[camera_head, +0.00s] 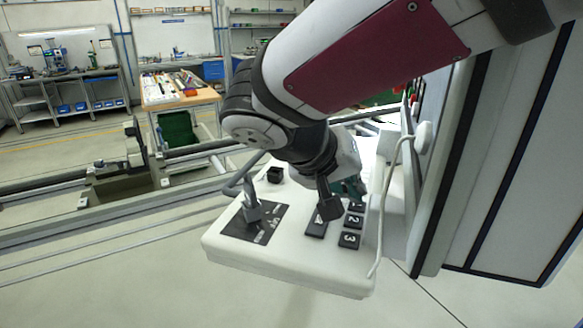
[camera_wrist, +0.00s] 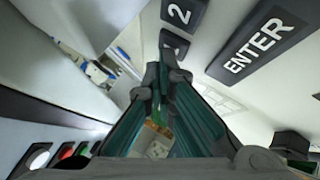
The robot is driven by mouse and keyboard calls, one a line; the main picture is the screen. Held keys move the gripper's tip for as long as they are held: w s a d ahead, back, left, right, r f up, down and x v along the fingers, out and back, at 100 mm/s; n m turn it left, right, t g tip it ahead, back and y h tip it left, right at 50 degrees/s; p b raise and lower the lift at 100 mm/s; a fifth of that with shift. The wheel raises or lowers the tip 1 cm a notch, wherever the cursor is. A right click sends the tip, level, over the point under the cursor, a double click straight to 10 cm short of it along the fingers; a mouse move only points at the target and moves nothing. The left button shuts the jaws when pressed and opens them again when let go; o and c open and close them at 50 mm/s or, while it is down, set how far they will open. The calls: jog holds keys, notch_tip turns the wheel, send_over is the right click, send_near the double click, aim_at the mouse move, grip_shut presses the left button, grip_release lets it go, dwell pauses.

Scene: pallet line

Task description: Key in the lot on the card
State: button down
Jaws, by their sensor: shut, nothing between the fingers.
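A white keypad panel (camera_head: 285,268) carries black keys. Key 2 (camera_head: 354,219) and key 3 (camera_head: 349,240) show in the head view. Key 2 (camera_wrist: 182,11) and the long ENTER key (camera_wrist: 256,45) show large in the wrist view. Another dark key (camera_wrist: 176,43) beside key 2 is partly hidden behind my fingertips. My gripper (camera_wrist: 163,66) is shut and empty, its teal fingers together, close to that key; contact cannot be told. In the head view my gripper (camera_head: 348,188) is over the far end of the key column. I cannot make out a readable card.
A lever (camera_head: 251,206) stands on a black plate at the panel's left, with a small black block (camera_head: 274,174) behind it. A white cable (camera_head: 385,215) runs down the panel's right side. A tall grey cabinet (camera_head: 500,170) stands at right.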

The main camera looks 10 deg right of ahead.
jog(key=shift+r+p, duration=0.3)
jog(key=shift+r, duration=0.45)
jog(key=shift+r, duration=0.1)
jog(key=shift+r+p, duration=1.45)
jog(key=shift+r, duration=1)
